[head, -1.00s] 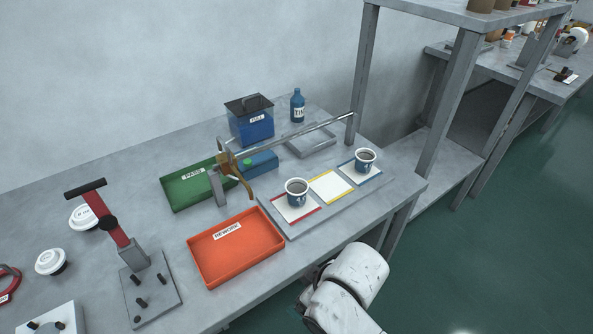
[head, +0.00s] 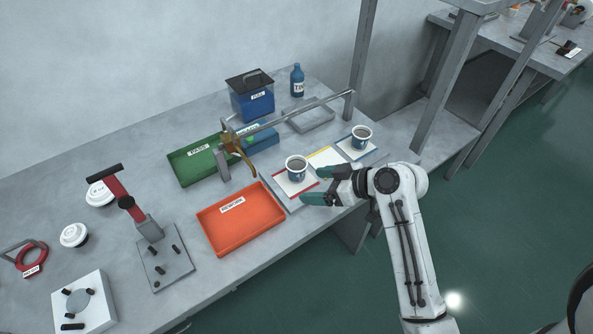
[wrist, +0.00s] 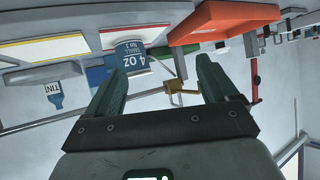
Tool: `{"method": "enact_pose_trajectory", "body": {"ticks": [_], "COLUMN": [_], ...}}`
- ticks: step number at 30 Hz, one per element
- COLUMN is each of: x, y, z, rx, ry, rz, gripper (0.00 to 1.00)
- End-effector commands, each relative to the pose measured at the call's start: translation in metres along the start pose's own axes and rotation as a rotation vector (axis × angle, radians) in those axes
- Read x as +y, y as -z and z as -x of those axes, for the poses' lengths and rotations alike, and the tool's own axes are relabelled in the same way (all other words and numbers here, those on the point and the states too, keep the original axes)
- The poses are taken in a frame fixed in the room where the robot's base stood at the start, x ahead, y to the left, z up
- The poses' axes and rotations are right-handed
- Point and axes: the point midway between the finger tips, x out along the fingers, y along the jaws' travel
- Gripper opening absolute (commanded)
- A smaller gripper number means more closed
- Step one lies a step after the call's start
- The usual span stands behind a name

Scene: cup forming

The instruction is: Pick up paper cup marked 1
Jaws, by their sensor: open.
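The cup is not between the fingertips (wrist: 160,68).
A yellow-edged card (head: 322,157) lies between the cups. The orange REWORK tray (head: 240,222) is left of the first cup, with the green PASS tray (head: 196,164) behind. A metal lever arm (head: 290,114) with a brown handle (head: 240,152) stands behind the cups. A shelf post (head: 361,60) is at the right.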

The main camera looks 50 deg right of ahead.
Motion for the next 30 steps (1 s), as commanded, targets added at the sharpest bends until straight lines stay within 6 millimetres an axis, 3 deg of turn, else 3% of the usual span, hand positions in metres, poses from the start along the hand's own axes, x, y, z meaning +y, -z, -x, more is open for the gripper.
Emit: {"method": "enact_pose_trajectory", "body": {"ticks": [1, 3, 7, 15, 23, 30], "x": [0.015, 0.028, 0.04, 0.042, 0.043, 0.047], "y": [0.004, 0.009, 0.015, 0.022, 0.023, 0.022], "z": [0.007, 0.015, 0.018, -0.02, -0.038, -0.07], "rx": [0.051, 0.108, 0.16, 0.166, 0.163, 0.163], "ry": [-0.021, -0.037, -0.054, -0.052, -0.052, -0.052], "rz": [0.007, 0.025, 0.043, 0.048, 0.046, 0.047], "gripper": [0.86, 0.86, 0.86, 0.86, 0.86, 0.86]}}
